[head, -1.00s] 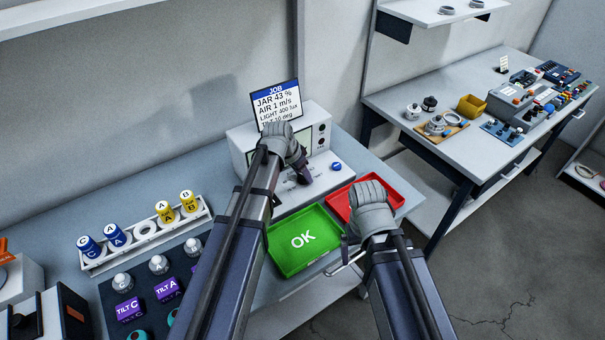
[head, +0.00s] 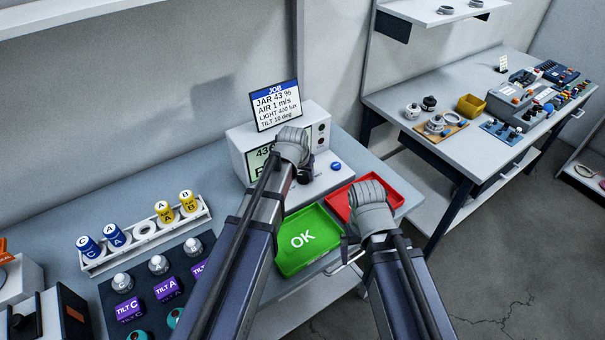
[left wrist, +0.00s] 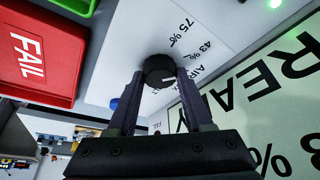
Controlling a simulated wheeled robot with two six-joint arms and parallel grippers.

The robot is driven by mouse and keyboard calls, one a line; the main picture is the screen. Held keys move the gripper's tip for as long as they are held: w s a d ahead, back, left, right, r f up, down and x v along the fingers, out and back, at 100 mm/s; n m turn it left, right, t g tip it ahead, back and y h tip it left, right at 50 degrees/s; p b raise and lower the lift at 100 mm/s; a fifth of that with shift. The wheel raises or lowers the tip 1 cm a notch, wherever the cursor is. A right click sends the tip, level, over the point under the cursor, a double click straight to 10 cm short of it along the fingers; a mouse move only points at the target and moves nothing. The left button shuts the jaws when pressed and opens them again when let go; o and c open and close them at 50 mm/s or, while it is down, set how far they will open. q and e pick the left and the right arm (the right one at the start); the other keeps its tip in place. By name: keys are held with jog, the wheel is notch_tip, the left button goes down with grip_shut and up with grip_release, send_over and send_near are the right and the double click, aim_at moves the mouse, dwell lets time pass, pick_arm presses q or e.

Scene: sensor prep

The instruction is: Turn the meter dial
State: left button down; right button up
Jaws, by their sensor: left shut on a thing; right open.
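The meter (head: 243,147) is a pale box on the bench, with a screen and a lower front panel. Its dial (left wrist: 158,70) is a small black round knob with a white mark, on a white panel printed with "75 %", "43 %" and "AIR". My left gripper (head: 304,177) is at the meter's panel. In the left wrist view its two fingers (left wrist: 161,88) are shut on the dial, one on each side. In the head view the dial is mostly hidden by the gripper. My right gripper (head: 347,243) is empty, near the trays.
A job card (head: 276,106) on the meter reads JAR 43 %, AIR 1 m/s, LIGHT 400 lux, TILT 10 deg. The meter's screen (left wrist: 255,110) shows "READY". A blue button (head: 336,166), green OK tray (head: 283,268) and red FAIL tray (head: 398,186) are close by.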

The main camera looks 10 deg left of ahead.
pick_arm(q)
jog(key=shift+n+y, duration=0.4)
jog(key=shift+n, duration=0.6)
jog(key=shift+c, duration=1.5)
grip_release()
jog(key=p+v, duration=0.7)
jog(key=shift+r, duration=0.4)
jog(key=shift+s+d+f, duration=0.1)
jog(key=shift+f, duration=0.05)
